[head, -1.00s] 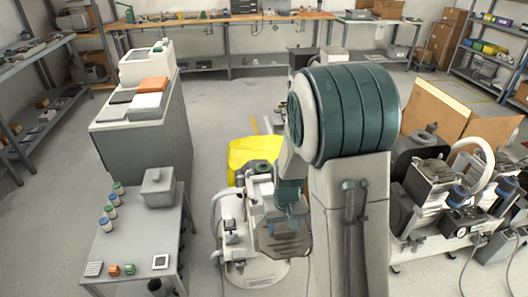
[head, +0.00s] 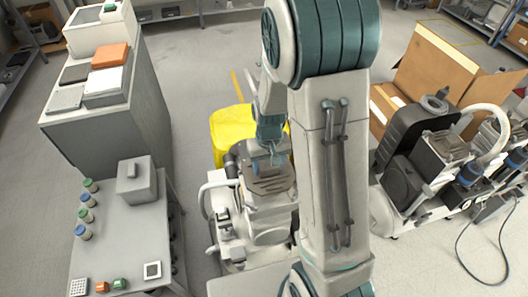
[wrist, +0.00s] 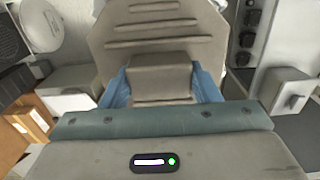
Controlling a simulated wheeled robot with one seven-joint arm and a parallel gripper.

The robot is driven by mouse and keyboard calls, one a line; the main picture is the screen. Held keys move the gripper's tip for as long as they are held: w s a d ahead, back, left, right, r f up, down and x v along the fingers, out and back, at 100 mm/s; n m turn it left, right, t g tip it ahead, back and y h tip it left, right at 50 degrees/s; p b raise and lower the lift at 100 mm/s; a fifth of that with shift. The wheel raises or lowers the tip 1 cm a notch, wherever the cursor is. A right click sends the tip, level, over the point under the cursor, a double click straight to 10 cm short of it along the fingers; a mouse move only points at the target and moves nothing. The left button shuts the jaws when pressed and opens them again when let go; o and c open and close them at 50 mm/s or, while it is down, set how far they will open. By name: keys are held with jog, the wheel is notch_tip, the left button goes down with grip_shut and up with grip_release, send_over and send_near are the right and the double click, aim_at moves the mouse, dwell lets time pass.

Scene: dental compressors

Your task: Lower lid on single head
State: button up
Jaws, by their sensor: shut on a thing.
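The single head compressor (head: 240,222) is a pale machine on the floor in the middle of the head view. Its lid (head: 270,184), a grey-brown ribbed plate, shows at the upper right of the machine; how far it is tilted is hard to tell. In the wrist view the ribbed lid (wrist: 165,28) fills the top middle. My gripper (wrist: 160,88) has its blue fingers on both sides of a raised grey block on the lid and is shut on it. In the head view my gripper (head: 270,156) is at the lid, and my arm hides the machine's right side.
A yellow object (head: 228,132) lies just behind the compressor. A grey table (head: 135,235) with jars and a grey box (head: 137,181) stands at left. Another compressor unit (head: 440,165) and an open cardboard box (head: 430,65) stand at right. Floor is clear between table and compressor.

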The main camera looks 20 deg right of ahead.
jog(key=shift+a+f+b, duration=0.1)
jog(key=shift+f+b, duration=0.3)
jog(key=shift+f, duration=0.05)
jog(key=shift+f+b, duration=2)
jog(key=shift+f, duration=0.65)
jog(key=shift+s+f+b, duration=0.1)
jog(key=shift+f+b, duration=0.15)
jog(key=shift+b, duration=0.1)
jog(key=o, duration=1.9)
jog(key=shift+o, duration=0.2)
jog(key=shift+r, duration=0.15)
jog(key=shift+r+p, duration=2.6)
jog(key=shift+r, duration=0.8)
